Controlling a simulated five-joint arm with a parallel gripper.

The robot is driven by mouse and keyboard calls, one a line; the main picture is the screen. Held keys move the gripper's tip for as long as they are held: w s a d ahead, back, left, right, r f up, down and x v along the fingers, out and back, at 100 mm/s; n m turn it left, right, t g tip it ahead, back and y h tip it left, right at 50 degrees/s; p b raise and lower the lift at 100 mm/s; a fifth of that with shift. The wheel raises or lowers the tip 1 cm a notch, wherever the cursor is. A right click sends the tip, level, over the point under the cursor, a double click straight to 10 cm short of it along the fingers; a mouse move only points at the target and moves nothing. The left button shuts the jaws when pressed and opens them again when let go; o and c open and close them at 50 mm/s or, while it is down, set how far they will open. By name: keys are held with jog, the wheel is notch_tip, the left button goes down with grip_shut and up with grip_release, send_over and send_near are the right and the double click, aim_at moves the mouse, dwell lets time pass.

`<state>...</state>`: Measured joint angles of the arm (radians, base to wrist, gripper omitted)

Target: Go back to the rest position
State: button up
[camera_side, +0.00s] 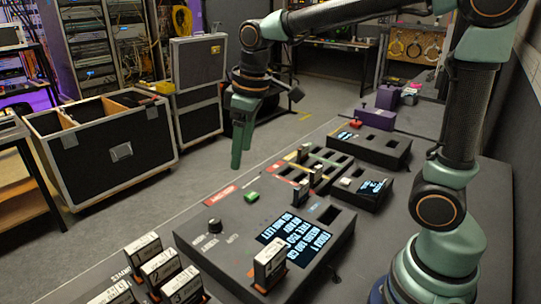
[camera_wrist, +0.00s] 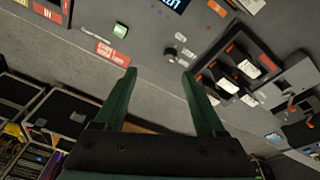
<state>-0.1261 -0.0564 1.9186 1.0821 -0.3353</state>
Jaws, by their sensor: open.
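My gripper (camera_side: 240,140) hangs from the arm above the far left edge of the work table (camera_side: 440,235), with its green fingers pointing down. It touches nothing in the side view. In the wrist view the two green fingers (camera_wrist: 160,75) stand well apart with nothing between them. Below them are the grey table top and the floor beyond its edge.
A control box with a lit screen (camera_side: 292,240) stands on the table, with labelled blocks (camera_side: 160,268) in front. A slotted rack (camera_side: 318,165) and smaller boxes (camera_side: 375,148) stand behind. Black cases (camera_side: 105,145) stand on the floor.

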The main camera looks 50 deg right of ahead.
jog(key=s+d+m+t, duration=0.3)
jog(key=s+d+m, duration=0.2)
jog(key=s, duration=0.5)
